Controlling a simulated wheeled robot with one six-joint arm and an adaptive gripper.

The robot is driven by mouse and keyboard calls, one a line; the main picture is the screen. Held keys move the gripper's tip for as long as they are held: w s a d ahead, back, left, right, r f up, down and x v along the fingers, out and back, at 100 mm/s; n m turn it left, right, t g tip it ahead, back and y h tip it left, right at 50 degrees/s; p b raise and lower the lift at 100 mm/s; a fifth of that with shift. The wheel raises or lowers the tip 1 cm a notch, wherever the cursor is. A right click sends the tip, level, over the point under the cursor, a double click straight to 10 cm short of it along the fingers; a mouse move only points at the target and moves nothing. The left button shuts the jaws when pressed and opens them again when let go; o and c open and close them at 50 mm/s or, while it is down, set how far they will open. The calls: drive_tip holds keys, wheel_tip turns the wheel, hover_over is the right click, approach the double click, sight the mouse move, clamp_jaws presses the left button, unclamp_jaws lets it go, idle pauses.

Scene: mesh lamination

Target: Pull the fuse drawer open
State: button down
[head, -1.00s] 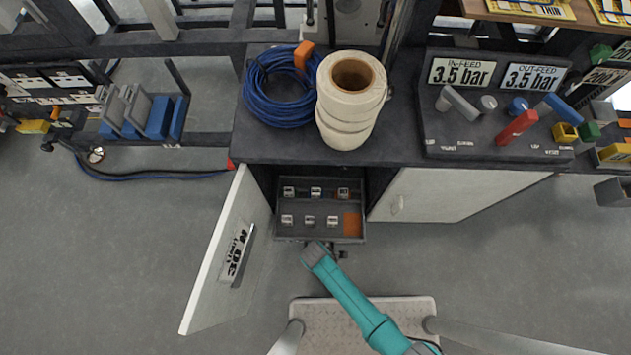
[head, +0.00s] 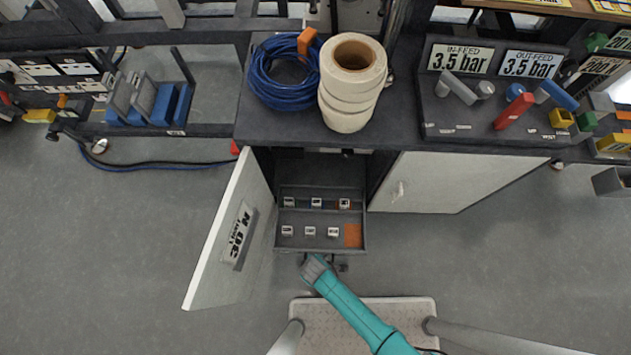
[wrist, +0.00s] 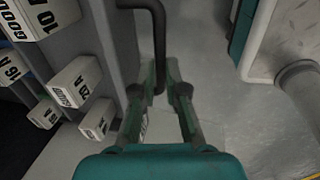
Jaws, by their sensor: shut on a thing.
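The fuse drawer (head: 321,218) is a dark grey tray. It stands out of the open cabinet below the bench, with small white labelled fuses in two rows. In the wrist view, white fuses (wrist: 75,82) lie in it on the left. My gripper (wrist: 160,82) is shut on the drawer's dark bar handle (wrist: 158,35), which passes between the fingers. In the head view my gripper (head: 314,264) is at the drawer's front edge, and the handle there is mostly hidden by it.
A white cabinet door (head: 220,235) stands open left of the drawer. A closed white door (head: 430,182) is on the right. A step platform (head: 310,310) stands in front, below my arm. A blue hose coil (head: 280,75) and white rolls (head: 350,85) sit on the bench above.

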drive_tip(key=c, duration=1.2)
unclamp_jaws()
wheel_tip(320, 180, up, 12)
drive_tip(key=s, duration=0.2)
drive_tip(key=shift+f, duration=0.15)
drive_tip(key=shift+s, duration=0.1)
